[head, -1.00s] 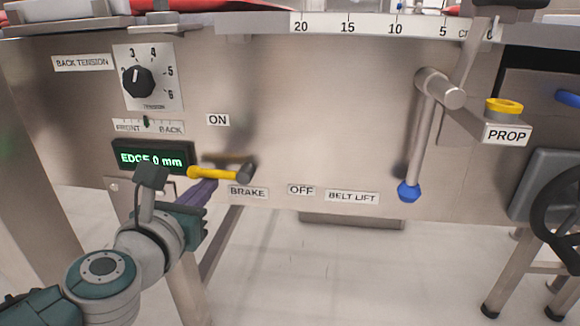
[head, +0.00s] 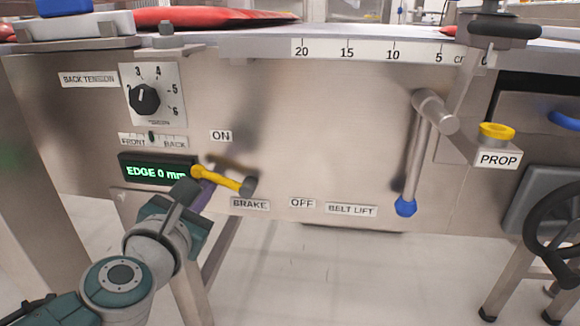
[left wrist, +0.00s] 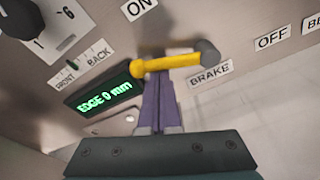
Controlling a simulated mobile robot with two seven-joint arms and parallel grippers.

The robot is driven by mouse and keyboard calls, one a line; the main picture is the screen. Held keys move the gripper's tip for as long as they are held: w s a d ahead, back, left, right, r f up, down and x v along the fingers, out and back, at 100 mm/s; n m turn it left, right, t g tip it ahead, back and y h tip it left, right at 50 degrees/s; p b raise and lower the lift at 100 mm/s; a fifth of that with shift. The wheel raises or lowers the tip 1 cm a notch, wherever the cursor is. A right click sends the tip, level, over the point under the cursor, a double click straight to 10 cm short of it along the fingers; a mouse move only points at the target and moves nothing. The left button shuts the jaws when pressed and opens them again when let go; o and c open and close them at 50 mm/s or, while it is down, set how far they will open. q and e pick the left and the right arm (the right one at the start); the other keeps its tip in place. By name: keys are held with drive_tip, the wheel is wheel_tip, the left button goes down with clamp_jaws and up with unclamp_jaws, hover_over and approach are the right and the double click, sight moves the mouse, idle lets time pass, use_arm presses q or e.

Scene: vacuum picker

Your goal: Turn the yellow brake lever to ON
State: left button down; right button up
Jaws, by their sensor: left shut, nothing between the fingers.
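The yellow brake lever (head: 220,180) sticks out to the left from its grey pivot, and its knobbed end points left and slightly up. It lies between the ON label (head: 221,135) above and the BRAKE label (head: 250,204) below. In the left wrist view the lever (left wrist: 170,65) crosses just beyond my fingertips. My left gripper (head: 205,186) is shut and empty, with its purple fingers under the lever near the knobbed end. In the left wrist view the fingertips (left wrist: 160,82) appear to touch the lever's underside. My right gripper is not in view.
The green EDGE display (head: 157,171) is just left of my fingers. The black tension dial (head: 145,99) is above it. The OFF label (head: 302,203) lies right of the lever. The blue-tipped belt lift handle (head: 406,206) hangs farther right. The panel between is clear.

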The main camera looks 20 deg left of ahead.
use_arm(q)
drive_tip(key=r+m+p, duration=0.1)
drive_tip(key=r+m, duration=0.1)
drive_tip(key=m, duration=0.1)
drive_tip(key=shift+w+d+r+y+p, duration=0.1)
drive_tip(key=shift+d+r+y+p, duration=0.05)
drive_tip(key=shift+d+y+p, duration=0.2)
drive_tip(key=m, duration=0.1)
drive_tip(key=r+m+p, duration=0.1)
drive_tip(key=shift+w+d+m, duration=0.1)
drive_tip(key=shift+d+m, duration=0.25)
drive_tip(key=shift+m, duration=0.05)
drive_tip(key=m, duration=0.1)
drive_tip(key=d+r+m+y, duration=0.1)
drive_tip(key=m, duration=0.1)
drive_tip(key=shift+w+d+r+t+p, duration=0.1)
drive_tip(key=shift+w+t+p, duration=0.05)
drive_tip(key=shift+t+p, duration=0.2)
drive_tip(key=shift+w+d+r+m, duration=0.15)
drive_tip(key=shift+d+m, duration=0.3)
drive_tip(key=shift+m, duration=0.65)
drive_tip(key=shift+d+r, duration=0.15)
drive_tip(key=shift+d, duration=0.25)
